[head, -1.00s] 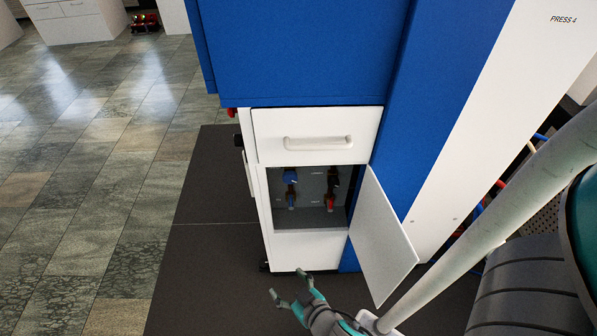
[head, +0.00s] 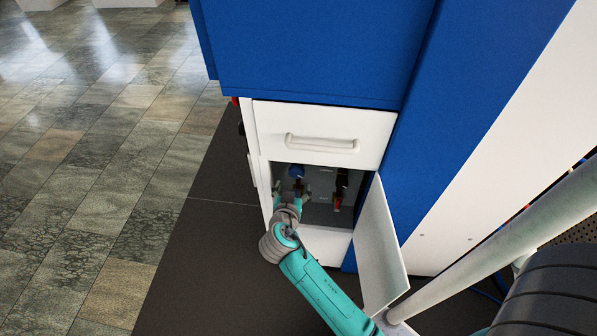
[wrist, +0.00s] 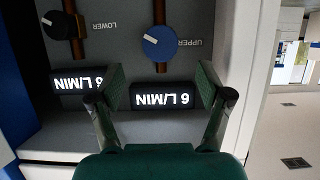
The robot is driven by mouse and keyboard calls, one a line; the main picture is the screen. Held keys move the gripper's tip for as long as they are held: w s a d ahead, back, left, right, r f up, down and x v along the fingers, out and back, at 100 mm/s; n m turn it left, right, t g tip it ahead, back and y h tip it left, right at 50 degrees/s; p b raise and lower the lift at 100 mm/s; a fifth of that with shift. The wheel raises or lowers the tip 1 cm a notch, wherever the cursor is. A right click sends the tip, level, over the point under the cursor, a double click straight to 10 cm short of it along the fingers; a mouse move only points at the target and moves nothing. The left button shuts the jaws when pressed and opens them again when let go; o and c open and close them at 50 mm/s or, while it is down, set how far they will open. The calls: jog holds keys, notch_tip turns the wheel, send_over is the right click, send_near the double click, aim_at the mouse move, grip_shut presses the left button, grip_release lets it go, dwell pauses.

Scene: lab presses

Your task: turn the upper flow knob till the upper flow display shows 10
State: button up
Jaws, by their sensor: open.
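The upper flow knob (wrist: 160,43) is round and blue with a white pointer mark, beside the UPPER label in the wrist view, which looks upside down. In the head view this blue knob (head: 296,171) sits at the left inside the open cabinet. The upper flow display (wrist: 163,97) is lit and shows one digit with L/MIN; the digit looks like 6 or 9, and I cannot tell which. My gripper (wrist: 162,88) is open and empty, its fingers either side of the display and short of the knob. The gripper (head: 290,193) is at the cabinet opening in the head view.
A black lower knob (wrist: 60,25) and its lit display (wrist: 80,82) are close by on the left in the wrist view. The open white door (head: 378,250) stands to the right of my arm. A closed drawer (head: 322,133) is above the opening.

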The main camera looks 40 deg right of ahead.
aim_at(296, 174)
jog(key=x, duration=0.9)
jog(key=shift+d+f, duration=0.1)
